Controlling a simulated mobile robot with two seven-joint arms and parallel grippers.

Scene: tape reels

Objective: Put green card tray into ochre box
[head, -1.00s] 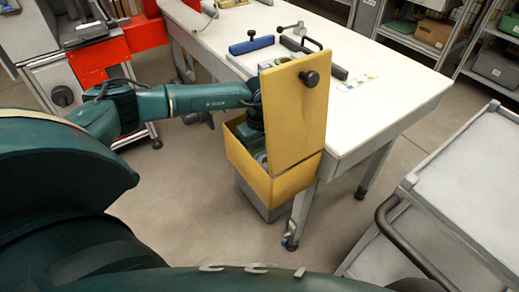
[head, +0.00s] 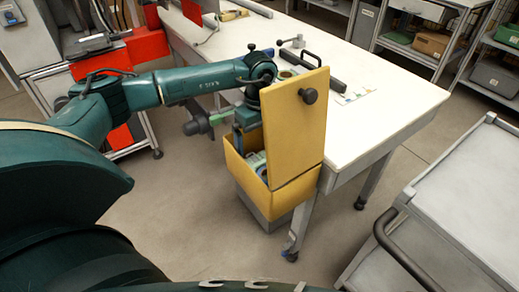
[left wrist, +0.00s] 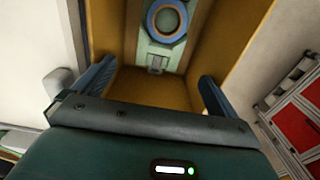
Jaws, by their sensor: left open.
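The ochre box (head: 296,182) stands at the table's side with its lid panel upright. Its inside also shows in the left wrist view (left wrist: 150,88). The pale green card tray (left wrist: 174,60) lies in the box there, with a blue ring-shaped reel (left wrist: 166,20) on it. The tray's far part is cut off by the frame edge. My left gripper (left wrist: 155,88) is open, its two blue fingers apart with nothing between them. My right gripper is not in view.
The white table (head: 375,105) is behind the box, with a dark-handled tool (head: 325,68) and small cards (head: 355,95) on it. A grey trolley (head: 455,205) stands at the right. Floor is free in front of the box.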

